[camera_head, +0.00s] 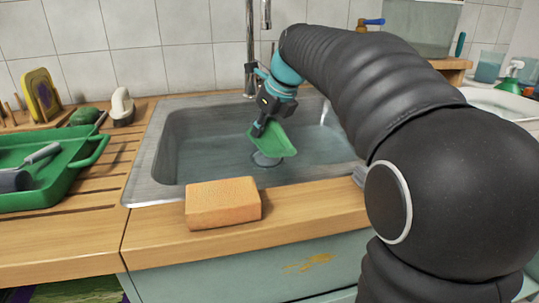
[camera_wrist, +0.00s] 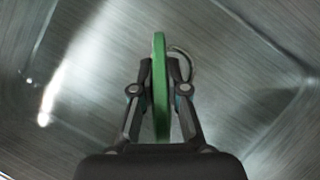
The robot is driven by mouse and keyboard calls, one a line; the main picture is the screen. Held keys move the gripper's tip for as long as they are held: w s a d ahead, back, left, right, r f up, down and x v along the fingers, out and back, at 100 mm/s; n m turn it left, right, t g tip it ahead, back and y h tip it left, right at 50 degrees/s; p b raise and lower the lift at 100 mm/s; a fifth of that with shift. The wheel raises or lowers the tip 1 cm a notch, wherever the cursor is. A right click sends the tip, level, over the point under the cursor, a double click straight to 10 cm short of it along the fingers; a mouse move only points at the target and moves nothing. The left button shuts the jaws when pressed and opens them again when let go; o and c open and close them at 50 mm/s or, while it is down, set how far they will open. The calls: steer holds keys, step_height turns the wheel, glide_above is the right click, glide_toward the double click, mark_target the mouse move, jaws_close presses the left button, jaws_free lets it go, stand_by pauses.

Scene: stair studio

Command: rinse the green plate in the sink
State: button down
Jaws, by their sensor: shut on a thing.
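The green plate (camera_head: 272,141) is in my gripper (camera_head: 260,128), held tilted inside the sink, above the drain. In the wrist view the plate (camera_wrist: 160,85) shows edge-on between the two fingers of my gripper (camera_wrist: 160,92), which are shut on it. The metal sink (camera_head: 150,165) is set in the wooden counter; its basin walls also fill the wrist view (camera_wrist: 245,90). The tap (camera_head: 250,45) rises at the back of the sink, behind my gripper. I cannot tell whether water is running.
An orange sponge block (camera_head: 222,203) lies on the counter at the sink's front edge. A green tray (camera_head: 60,185) with utensils stands at the left. A spray bottle (camera_head: 511,78) is at the far right.

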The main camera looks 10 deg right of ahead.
step_height(320, 180, up, 18)
stand_by(2.1)
steer(key=shift+r, duration=0.1)
stand_by(1.9)
steer(key=r, duration=0.4)
steer(key=shift+s+r, duration=0.15)
steer(key=shift+s, duration=0.05)
steer(key=shift+w+f, duration=0.1)
steer(key=shift+f, duration=0.25)
steer(key=shift+s+f, duration=0.15)
steer(key=shift+s, duration=0.1)
stand_by(0.7)
